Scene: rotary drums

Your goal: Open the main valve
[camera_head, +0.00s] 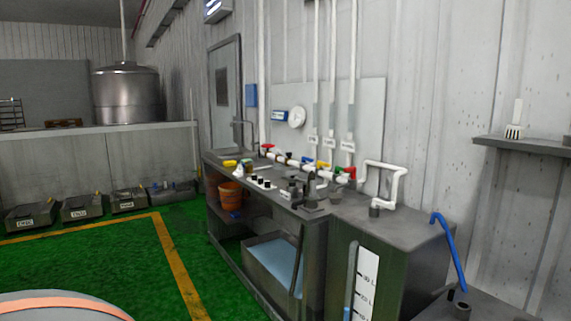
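A row of valves with coloured handles sits on white pipes along the back of a grey metal workbench (255,178). A red-handled valve (267,148) is at the left end of the row. A yellow-handled valve (322,165) and another red-handled valve (348,172) are towards the right end. White pipes (353,80) come down the wall to the row, with small labels that I cannot read. I cannot tell which valve is the main one, or whether any is open. Neither of my grippers is in view.
A grey tank (385,260) with a level scale stands at the bench's right end. A blue hose (450,250) and a wall shelf (530,146) are farther right. An orange bucket (230,196) is under the bench. The green floor (90,255) at left is mostly clear.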

